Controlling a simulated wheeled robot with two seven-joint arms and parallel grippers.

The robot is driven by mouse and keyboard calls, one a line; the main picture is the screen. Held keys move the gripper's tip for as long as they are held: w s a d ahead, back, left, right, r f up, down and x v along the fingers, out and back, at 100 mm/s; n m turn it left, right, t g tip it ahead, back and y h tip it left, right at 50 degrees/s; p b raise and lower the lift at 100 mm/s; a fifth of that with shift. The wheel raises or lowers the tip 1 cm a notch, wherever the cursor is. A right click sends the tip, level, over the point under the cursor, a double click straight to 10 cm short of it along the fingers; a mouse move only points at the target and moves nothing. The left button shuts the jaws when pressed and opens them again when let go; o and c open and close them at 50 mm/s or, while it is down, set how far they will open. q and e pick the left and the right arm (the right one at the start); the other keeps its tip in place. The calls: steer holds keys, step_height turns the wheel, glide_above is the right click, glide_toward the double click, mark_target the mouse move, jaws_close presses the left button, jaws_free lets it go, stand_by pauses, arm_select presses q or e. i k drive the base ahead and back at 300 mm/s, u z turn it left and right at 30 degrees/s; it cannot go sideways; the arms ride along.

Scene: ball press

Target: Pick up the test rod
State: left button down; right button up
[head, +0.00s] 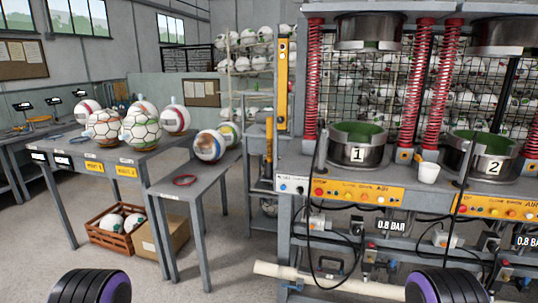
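I cannot clearly identify a test rod. A long yellow-orange bar (282,85) is fixed upright on the press frame's left post. Dark, ribbed round parts with purple rings, likely of my own arms, show at the bottom left and bottom right. No gripper fingers are visible.
Left of the press, a grey table (95,160) holds several balls. A narrower table (190,187) has balls and a red ring (185,180). A wooden crate (103,240) and a cardboard box (165,238) stand below. A white pipe (325,281) runs low before the press.

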mark_target(269, 119)
steer(key=u, duration=0.6)
steer(key=i, duration=0.7)
steer(key=u, duration=0.9)
steer(key=i, duration=1.85)
steer(key=z, duration=1.4)
steer(key=i, duration=0.75)
steer(key=z, duration=0.75)
